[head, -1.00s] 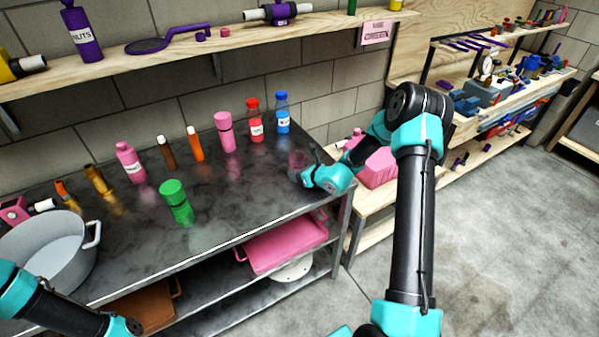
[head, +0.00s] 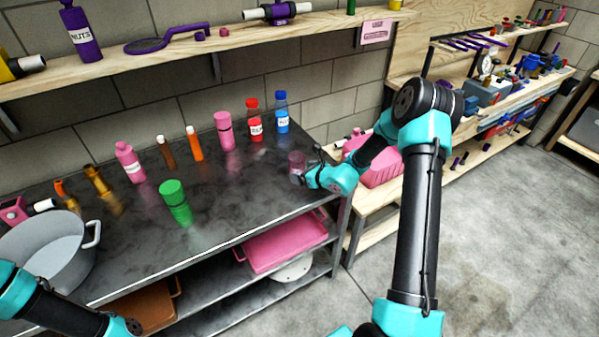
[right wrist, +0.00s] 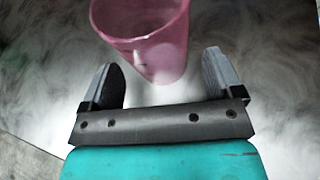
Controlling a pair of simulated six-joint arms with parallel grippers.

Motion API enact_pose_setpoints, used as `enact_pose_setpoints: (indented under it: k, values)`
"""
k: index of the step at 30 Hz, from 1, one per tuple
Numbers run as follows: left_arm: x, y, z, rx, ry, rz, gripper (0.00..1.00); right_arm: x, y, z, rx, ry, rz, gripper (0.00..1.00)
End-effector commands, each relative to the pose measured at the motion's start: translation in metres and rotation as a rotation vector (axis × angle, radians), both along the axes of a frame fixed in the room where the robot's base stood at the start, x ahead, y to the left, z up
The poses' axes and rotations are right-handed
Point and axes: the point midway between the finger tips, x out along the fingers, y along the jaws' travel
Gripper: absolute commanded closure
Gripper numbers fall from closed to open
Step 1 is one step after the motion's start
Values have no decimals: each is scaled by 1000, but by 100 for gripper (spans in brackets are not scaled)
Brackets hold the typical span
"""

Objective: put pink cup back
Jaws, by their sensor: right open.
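The pink cup (head: 297,161) is translucent and stands on the right end of the dark metal table, near its right edge. In the right wrist view the cup (right wrist: 150,45) has its open rim toward the top of the picture. My right gripper (right wrist: 158,75) is open, with one finger on each side of the cup's lower end; the cup is mostly beyond the fingertips. In the head view my right gripper (head: 304,178) is just right of the cup and small. My left arm shows at the lower left, but its gripper is not visible.
Several bottles stand along the table's back, including a pink tumbler (head: 225,131) and a red bottle (head: 255,121). A green bottle (head: 176,202) and a grey pot (head: 45,258) are farther left. A pink bin (head: 376,166) sits on the wooden bench.

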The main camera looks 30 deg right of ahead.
Motion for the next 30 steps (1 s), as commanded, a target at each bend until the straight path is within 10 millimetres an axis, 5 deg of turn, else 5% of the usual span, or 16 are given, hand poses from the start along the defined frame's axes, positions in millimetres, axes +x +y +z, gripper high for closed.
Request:
enact_pose_setpoints:
  k: [15, 30]
  values:
    - [0, 0, 0, 0, 0, 0, 57, -78, -23, 34, 0, -1, -2, 14]
    - [0, 0, 0, 0, 0, 0, 57, -85, -25, 37, 0, 0, 0, 14]
